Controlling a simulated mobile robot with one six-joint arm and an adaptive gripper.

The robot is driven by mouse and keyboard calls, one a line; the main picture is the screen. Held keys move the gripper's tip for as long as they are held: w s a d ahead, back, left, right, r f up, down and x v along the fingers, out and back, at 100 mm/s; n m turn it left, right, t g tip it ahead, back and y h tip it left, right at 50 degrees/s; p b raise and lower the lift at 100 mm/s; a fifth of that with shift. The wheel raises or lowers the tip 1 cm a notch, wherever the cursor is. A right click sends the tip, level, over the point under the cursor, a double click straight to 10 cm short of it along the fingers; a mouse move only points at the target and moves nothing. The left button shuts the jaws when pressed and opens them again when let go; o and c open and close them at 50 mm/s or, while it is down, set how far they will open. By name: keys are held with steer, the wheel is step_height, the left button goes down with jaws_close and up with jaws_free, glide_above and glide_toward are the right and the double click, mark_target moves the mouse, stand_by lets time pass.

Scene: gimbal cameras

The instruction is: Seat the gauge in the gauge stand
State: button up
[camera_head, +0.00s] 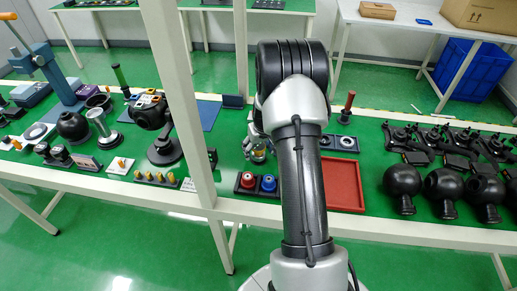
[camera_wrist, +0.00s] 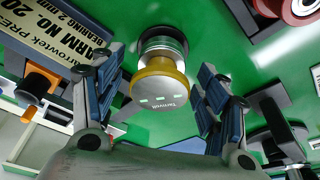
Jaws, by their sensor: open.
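A small upright cylinder with a yellow ring and a grey lettered face, which looks like the gauge (camera_wrist: 162,84), is between the fingers of my gripper (camera_wrist: 155,100) in the wrist view. The fingers are spread on either side with gaps to it. In the head view the gauge (camera_head: 258,155) stands on the green table, left of my arm. My gripper (camera_head: 256,146) is over it there, partly hidden by my own arm. I cannot tell which of the black fixtures is the gauge stand.
A black holder with red and blue round pieces (camera_head: 248,181) is in front of the gauge. A red tray (camera_head: 342,186) lies right of my arm. Black spherical housings (camera_head: 443,186) fill the right side. A white post (camera_head: 181,90) crosses the view to the left.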

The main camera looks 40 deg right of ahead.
steer(key=v, duration=1.2)
stand_by(0.4)
